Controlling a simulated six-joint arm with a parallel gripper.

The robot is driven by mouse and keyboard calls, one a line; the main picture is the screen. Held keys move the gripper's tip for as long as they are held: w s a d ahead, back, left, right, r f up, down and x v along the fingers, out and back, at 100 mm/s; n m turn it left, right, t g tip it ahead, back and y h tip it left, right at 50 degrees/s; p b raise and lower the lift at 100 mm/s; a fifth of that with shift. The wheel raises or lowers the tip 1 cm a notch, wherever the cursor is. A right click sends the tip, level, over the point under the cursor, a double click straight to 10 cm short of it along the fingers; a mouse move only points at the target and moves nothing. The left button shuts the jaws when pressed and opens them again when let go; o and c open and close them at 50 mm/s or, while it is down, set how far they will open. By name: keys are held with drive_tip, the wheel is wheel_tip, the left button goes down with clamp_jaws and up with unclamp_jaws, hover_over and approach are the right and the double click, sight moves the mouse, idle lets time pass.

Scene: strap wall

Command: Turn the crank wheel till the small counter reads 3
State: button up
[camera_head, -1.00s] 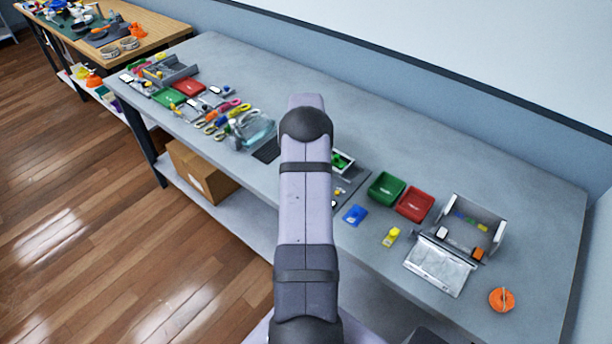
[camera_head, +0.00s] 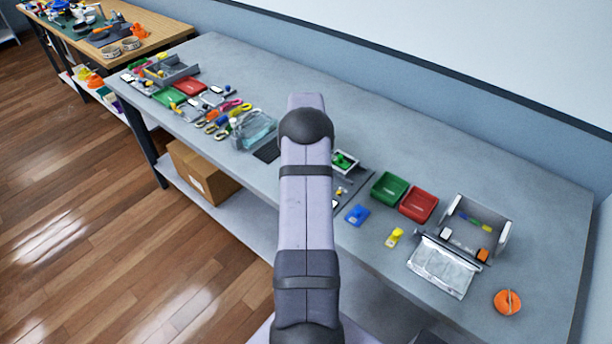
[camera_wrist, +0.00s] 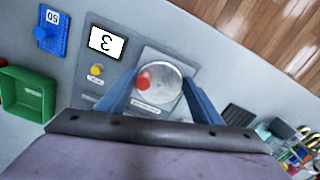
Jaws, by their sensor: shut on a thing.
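The crank wheel (camera_wrist: 166,84) is a silver disc with a red knob (camera_wrist: 144,80) on a grey plate, in the wrist view. My gripper (camera_wrist: 158,80) has its two blue fingers on either side of the wheel and is shut on it. The small counter (camera_wrist: 107,42) is a white display in a dark frame, to the upper left of the wheel. It appears upside down and reads 3. In the head view my arm covers the wheel and gripper.
A yellow button (camera_wrist: 97,69) sits between counter and wheel. A blue block (camera_wrist: 51,32) and a green bin (camera_wrist: 27,94) lie to the left. In the head view a red bin (camera_head: 419,204), a yellow item (camera_head: 395,238) and an orange disc (camera_head: 507,302) stand on the grey bench.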

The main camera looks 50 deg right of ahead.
drive_tip(key=shift+r, duration=0.1)
drive_tip(key=o, duration=1)
drive_tip(key=shift+r+b, duration=1.2)
drive_tip(key=shift+r, duration=2.45)
